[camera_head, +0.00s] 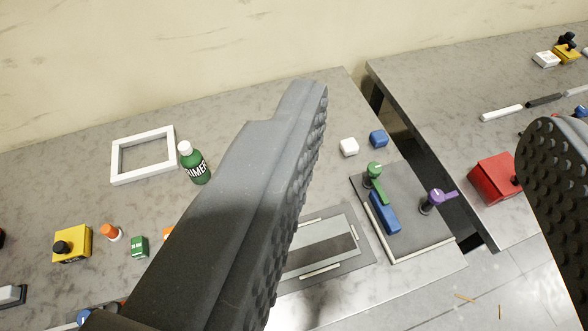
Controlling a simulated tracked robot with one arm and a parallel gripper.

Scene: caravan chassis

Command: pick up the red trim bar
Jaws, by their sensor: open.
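My gripper (430,108) is open, with its two dark, studded fingers wide apart and nothing between them. I cannot make out a red trim bar in this view. The left finger covers much of the near table, so things behind it are hidden. A red box (492,178) with a dark knob sits on the right table, just left of the right finger. Light and dark bars (503,112) lie in a row farther back on that table.
A gap separates the two grey tables. The left table holds a white frame (117,161), green bottle (201,173), yellow box (75,243), small blocks, a grey plate (337,267) and a dark tray (418,243) with levers and a blue block. A wall stands behind.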

